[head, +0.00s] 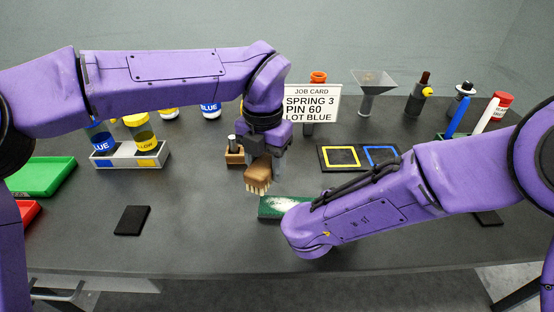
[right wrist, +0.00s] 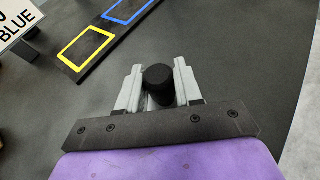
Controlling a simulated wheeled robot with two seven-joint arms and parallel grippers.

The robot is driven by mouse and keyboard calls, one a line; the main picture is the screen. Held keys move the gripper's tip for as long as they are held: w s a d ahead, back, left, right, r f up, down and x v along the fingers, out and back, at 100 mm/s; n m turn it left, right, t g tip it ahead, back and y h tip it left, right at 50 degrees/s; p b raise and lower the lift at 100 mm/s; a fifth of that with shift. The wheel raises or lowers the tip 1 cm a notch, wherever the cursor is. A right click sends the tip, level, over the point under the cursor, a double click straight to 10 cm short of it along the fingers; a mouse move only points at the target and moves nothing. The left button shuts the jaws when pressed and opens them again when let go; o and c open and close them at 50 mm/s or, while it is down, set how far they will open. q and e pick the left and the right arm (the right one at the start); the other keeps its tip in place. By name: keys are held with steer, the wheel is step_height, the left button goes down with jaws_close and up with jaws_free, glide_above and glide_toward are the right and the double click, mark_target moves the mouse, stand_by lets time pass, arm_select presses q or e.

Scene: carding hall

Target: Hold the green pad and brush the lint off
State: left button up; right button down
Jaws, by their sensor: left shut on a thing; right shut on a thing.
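The green pad (head: 270,208) lies on the table at front centre, with pale lint specks on its top. Its right part is hidden under my right arm. My left gripper (head: 264,162) is shut on a brown brush (head: 258,174) with pale bristles pointing down. The brush is just behind and left of the pad, seemingly apart from it. My right gripper (right wrist: 158,92) is shut on a black round knob (right wrist: 158,80) in the right wrist view. The knob looks like the pad's handle, but where they join is hidden. In the head view this gripper is hidden by its arm.
A tray with yellow and blue frames (head: 325,160) lies behind my right arm. The job card (head: 312,103) stands at the back. A grey rack (head: 104,159) of bottles, a green tray (head: 62,178) and a black mat (head: 132,220) are at left. The front-left table is mostly clear.

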arm_select(q)
steer(key=m, duration=0.3)
steer(key=shift+f+m, duration=0.3)
steer(key=shift+f, duration=0.05)
arm_select(e)
steer(key=shift+d, duration=0.1)
arm_select(q)
glide_above(266, 202)
steer(key=shift+f, duration=3.1)
steer(key=shift+d+f, duration=0.3)
steer(key=shift+f, duration=0.55)
steer(key=shift+c, duration=0.4)
steer(key=shift+d, duration=3.8)
steer(key=shift+a, duration=4.1)
steer(key=shift+r, duration=4.1)
